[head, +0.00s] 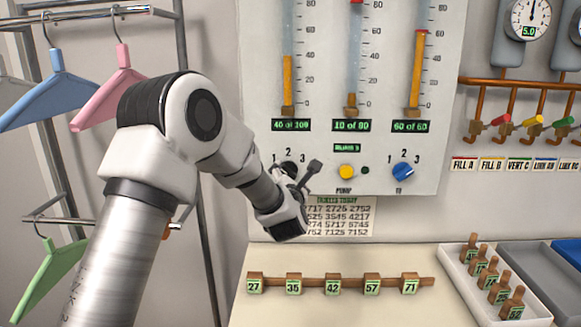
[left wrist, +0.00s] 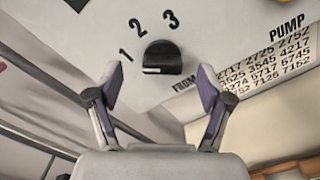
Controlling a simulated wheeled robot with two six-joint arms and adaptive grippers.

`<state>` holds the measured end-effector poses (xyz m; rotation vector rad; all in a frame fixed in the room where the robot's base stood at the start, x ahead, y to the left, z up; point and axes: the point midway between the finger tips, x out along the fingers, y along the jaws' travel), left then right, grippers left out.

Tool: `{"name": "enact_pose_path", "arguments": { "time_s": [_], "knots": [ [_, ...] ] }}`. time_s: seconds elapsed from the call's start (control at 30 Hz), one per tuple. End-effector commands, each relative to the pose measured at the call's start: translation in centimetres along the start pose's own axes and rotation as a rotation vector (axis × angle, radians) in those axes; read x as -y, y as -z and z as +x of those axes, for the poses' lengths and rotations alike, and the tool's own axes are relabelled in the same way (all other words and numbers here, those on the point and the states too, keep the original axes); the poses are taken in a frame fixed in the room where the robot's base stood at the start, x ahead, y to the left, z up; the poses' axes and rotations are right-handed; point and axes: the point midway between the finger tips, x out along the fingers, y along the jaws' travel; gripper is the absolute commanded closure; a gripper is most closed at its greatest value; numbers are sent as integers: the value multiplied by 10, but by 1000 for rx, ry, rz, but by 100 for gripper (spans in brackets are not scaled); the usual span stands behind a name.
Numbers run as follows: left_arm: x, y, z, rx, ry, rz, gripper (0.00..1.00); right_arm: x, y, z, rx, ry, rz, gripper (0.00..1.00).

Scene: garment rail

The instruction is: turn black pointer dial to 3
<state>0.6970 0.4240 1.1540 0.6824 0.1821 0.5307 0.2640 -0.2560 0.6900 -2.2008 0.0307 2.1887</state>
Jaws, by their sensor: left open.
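The black pointer dial (left wrist: 162,57) is on the panel, with the numbers 1, 2 and 3 printed around it. A short white mark shows at its lower left edge in the left wrist view; I cannot tell for sure which number it points to. In the head view the dial (head: 288,168) is partly hidden by my left gripper (head: 302,178). My left gripper is open, its fingertips spread on either side just short of the dial in the left wrist view (left wrist: 162,88). It holds nothing. My right gripper is not in view.
A blue dial (head: 403,172) and a yellow pump button (head: 346,172) sit to the right on the panel (head: 450,60). A numbered sheet (head: 345,218) hangs below. A rack of numbered tags (head: 333,284) and a white tray (head: 455,272) are on the counter. Hangers (head: 55,80) hang left.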

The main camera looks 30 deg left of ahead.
Motion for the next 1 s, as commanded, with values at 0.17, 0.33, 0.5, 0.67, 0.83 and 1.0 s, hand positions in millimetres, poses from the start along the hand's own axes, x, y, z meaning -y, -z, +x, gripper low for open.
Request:
{"name": "enact_pose_path", "arguments": {
  "time_s": [0.17,0.33,0.5,0.67,0.83,1.0],
  "knots": [
    [-1,0,28,-2,0,0,21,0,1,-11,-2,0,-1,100],
    [0,1,33,-1,0,1,21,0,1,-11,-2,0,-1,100],
    [1,1,33,-1,1,1,39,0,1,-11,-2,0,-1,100],
    [0,1,33,-1,0,1,81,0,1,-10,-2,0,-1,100],
    [0,2,33,-2,0,2,81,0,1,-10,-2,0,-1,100],
    [1,2,33,-2,0,21,81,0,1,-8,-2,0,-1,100]
  ]
}}
